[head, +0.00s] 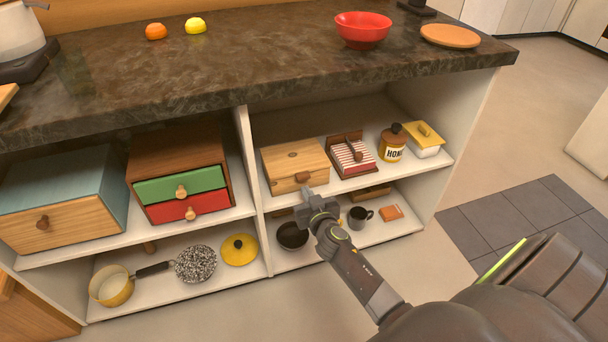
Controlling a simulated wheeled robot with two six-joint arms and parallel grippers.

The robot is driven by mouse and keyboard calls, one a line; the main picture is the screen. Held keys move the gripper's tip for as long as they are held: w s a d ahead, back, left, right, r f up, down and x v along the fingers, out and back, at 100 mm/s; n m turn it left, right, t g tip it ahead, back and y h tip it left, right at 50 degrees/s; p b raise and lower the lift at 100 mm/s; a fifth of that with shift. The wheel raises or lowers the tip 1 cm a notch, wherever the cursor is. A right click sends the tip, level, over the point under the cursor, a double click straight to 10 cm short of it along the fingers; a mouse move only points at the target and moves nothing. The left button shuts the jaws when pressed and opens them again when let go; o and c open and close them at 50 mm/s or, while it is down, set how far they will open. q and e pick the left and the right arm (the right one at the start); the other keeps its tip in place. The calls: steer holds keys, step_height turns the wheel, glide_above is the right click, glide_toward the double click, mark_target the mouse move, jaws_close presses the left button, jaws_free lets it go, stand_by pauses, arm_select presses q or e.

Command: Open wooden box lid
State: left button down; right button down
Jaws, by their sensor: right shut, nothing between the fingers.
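The wooden box (290,157) sits on the upper shelf of the right bay, its light wood lid lying flat and closed. A brown leather pull (302,177) shows on its front face. My right gripper (307,193) is shut and empty, just below and in front of the box's front right part. In this view its tips lie close under the pull; I cannot tell whether they touch it. My left gripper is not in view.
Right of the box stand a small open box with striped cloth (352,157), a honey jar (392,144) and a yellow-lidded container (425,140). A divider (252,165) and drawer box (180,180) are left. The dark countertop (260,72) overhangs above.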

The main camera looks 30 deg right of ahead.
stand_by(0.6)
steer(key=shift+w, duration=0.15)
steer(key=shift+b+x, duration=0.4)
steer(key=shift+x, duration=0.65)
steer(key=shift+r, duration=0.15)
steer(key=shift+s, duration=0.2)
